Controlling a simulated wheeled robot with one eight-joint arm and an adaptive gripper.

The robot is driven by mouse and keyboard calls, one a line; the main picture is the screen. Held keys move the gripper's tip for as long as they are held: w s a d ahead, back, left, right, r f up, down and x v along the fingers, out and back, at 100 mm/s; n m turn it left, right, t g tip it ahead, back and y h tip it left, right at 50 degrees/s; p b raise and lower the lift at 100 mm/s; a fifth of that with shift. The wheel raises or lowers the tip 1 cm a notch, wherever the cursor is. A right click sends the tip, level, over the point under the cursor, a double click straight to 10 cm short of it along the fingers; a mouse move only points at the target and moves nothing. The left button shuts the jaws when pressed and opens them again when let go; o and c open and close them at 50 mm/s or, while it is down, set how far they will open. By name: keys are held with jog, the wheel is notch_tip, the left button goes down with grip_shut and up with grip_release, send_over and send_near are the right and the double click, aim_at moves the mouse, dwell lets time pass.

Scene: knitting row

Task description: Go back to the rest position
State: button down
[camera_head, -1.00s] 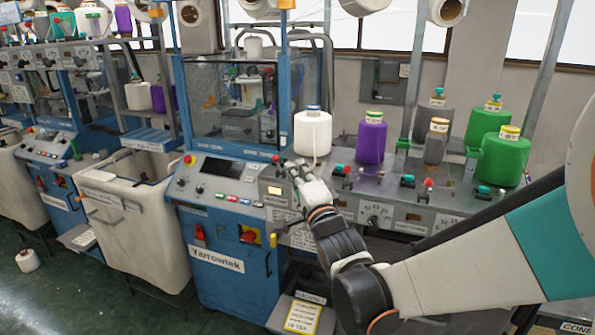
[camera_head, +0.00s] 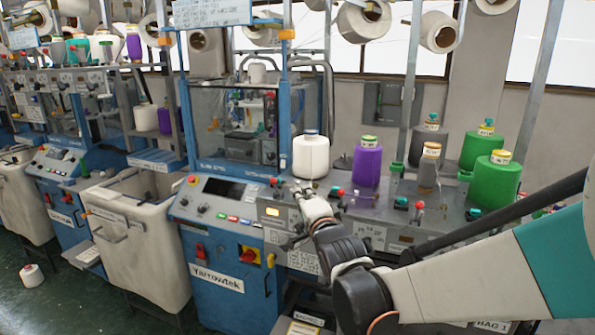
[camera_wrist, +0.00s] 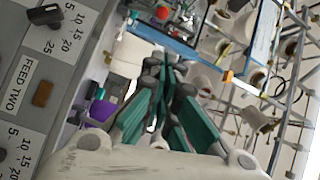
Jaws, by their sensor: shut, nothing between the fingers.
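My gripper (camera_head: 290,188) is shut and empty. In the head view it is in front of the knitting machine's grey control panel, just below and left of a white yarn cone (camera_head: 311,158). Its teal-padded fingers (camera_wrist: 166,72) are together in the wrist view, tilted toward the machine frame and bobbins behind. The exact gap between the fingertips and the panel cannot be told. My arm reaches in from the lower right and hides part of the panel front.
A purple cone (camera_head: 367,165), grey cones (camera_head: 429,170) and green cones (camera_head: 492,182) stand along the shelf. Knobs and a "FEED TWO" label (camera_wrist: 25,92) are close in the wrist view. A white bin (camera_head: 135,240) stands left. A small cone (camera_head: 32,275) lies on open green floor.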

jog(key=s+d+f+n+g+h+b, duration=0.1)
jog(key=s+d+f+n+g+h, duration=0.3)
jog(key=s+d, duration=0.7)
jog(key=s+d+f+n+g, duration=0.2)
jog(key=s+f, duration=0.1)
jog(key=s, duration=0.4)
jog(key=s+d+f+n+g+b, duration=0.1)
jog(key=s+d+f+n+g, duration=0.1)
jog(key=s, duration=0.6)
jog(key=s+d+f+n+g+h+b, duration=0.1)
jog(key=s+d+f+n+g, duration=0.1)
jog(key=s, duration=0.6)
notch_tip(320, 180, down, 2)
jog(key=shift+d+f+n, duration=0.1)
jog(key=shift+d+n, duration=0.45)
jog(key=shift+n, duration=0.45)
